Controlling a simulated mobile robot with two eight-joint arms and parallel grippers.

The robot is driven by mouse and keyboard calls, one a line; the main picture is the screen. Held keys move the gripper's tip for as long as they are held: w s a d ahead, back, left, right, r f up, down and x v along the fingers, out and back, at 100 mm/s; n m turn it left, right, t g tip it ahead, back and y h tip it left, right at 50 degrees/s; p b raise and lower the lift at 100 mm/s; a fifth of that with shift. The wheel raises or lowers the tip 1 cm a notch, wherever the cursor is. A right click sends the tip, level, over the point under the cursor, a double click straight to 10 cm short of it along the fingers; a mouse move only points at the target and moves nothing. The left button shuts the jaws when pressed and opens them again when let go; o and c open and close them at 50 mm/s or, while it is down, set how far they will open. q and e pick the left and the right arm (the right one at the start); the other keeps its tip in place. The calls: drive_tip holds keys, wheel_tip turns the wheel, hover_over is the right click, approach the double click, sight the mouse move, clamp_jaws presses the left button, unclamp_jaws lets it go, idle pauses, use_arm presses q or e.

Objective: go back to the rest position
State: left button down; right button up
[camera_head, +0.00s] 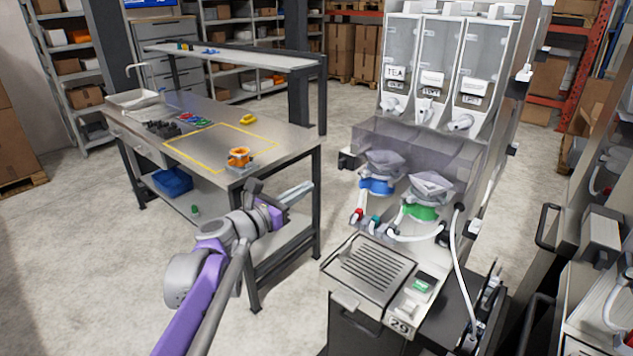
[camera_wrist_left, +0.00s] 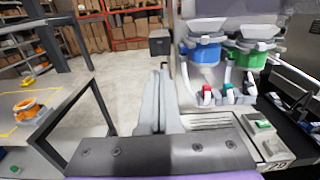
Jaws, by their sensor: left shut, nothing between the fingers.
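My left arm reaches in from the bottom left of the head view, purple and grey. My left gripper (camera_head: 304,190) is shut and empty, in the gap between the steel table and the dispenser station. In the left wrist view its fingers (camera_wrist_left: 158,100) lie together, pointing away towards open floor. The dispenser station (camera_head: 370,270) stands to the right of the gripper, with a blue-collared funnel (camera_head: 377,186) and a green-collared funnel (camera_head: 421,211). The gripper appears apart from them. My right gripper is not in view.
Three clear dispensers (camera_head: 432,70) stand above the funnels. Shelves with boxes line the back. Floor shows between table and station.

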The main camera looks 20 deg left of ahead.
use_arm(q)
drive_tip(key=s+d+f+m+g+p, duration=0.1)
drive_tip(key=s+d+f+m+g, duration=0.3)
drive_tip(key=s+d+f+m, duration=0.4)
drive_tip(key=s+d+f+m+g+p, duration=0.1)
drive_tip(key=s+d+f+m+g, duration=0.3)
drive_tip(key=s+m, duration=0.55)
drive_tip(key=s+a+f+m+g+y, duration=0.1)
drive_tip(key=s+a+f+m+y, duration=0.1)
drive_tip(key=s+f+m, duration=0.4)
drive_tip(key=s+a+f+m+g+y+p, duration=0.1)
drive_tip(key=s+a+f+m+g+y, duration=0.1)
drive_tip(key=s+f+m, duration=0.4)
drive_tip(key=shift+s+a+f+m+g+y, duration=0.25)
drive_tip(key=shift+s+a+m+y, duration=0.55)
drive_tip(key=shift+s+m+y, duration=0.4)
